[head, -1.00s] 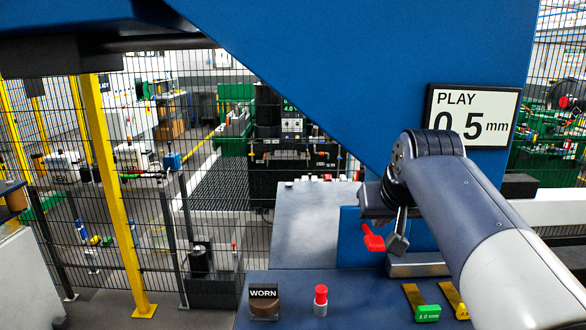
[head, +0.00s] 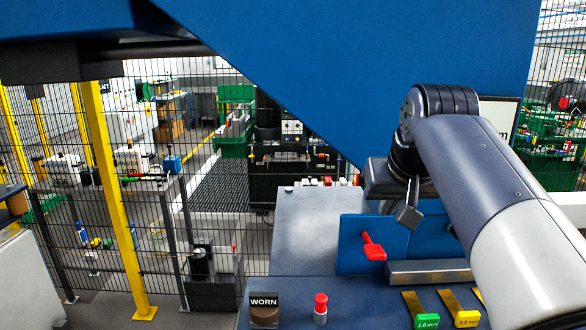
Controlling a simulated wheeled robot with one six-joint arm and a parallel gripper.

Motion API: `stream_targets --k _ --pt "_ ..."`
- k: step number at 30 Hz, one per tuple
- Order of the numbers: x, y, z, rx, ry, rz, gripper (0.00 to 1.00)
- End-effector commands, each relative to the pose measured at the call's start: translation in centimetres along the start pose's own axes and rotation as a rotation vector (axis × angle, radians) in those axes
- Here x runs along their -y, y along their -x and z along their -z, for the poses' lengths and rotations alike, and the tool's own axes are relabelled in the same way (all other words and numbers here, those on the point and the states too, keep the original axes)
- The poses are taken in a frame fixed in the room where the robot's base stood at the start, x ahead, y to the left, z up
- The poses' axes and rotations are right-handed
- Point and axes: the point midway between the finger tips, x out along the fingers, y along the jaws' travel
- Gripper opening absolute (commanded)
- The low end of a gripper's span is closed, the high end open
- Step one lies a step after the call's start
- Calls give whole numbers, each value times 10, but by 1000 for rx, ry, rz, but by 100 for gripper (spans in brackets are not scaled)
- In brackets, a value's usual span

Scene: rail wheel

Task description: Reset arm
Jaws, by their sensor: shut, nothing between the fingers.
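My arm reaches in from the lower right in the head view. My gripper (head: 408,215) hangs below the wrist, pointing down, with its fingers closed and nothing between them. It is in front of the blue panel (head: 355,262), above and to the right of a red lever (head: 373,247) on that panel. A gap shows between the gripper and the lever.
The blue bench (head: 370,300) holds a WORN block (head: 264,310), a red-topped peg (head: 320,309), a green gauge (head: 426,321) and a yellow gauge (head: 466,318). A metal bar (head: 430,272) lies behind them. A large blue structure (head: 380,60) rises above. Mesh fence (head: 110,200) stands left.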

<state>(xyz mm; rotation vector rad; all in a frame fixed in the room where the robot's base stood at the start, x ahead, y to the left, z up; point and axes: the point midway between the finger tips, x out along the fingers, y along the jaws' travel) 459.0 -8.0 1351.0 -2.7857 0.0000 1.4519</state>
Motion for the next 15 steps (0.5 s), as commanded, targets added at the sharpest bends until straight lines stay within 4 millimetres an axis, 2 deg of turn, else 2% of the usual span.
stream_targets --k 7,15 --pt "0 -14 0 3 0 0 0" --pt "0 -57 -5 -3 0 0 0"
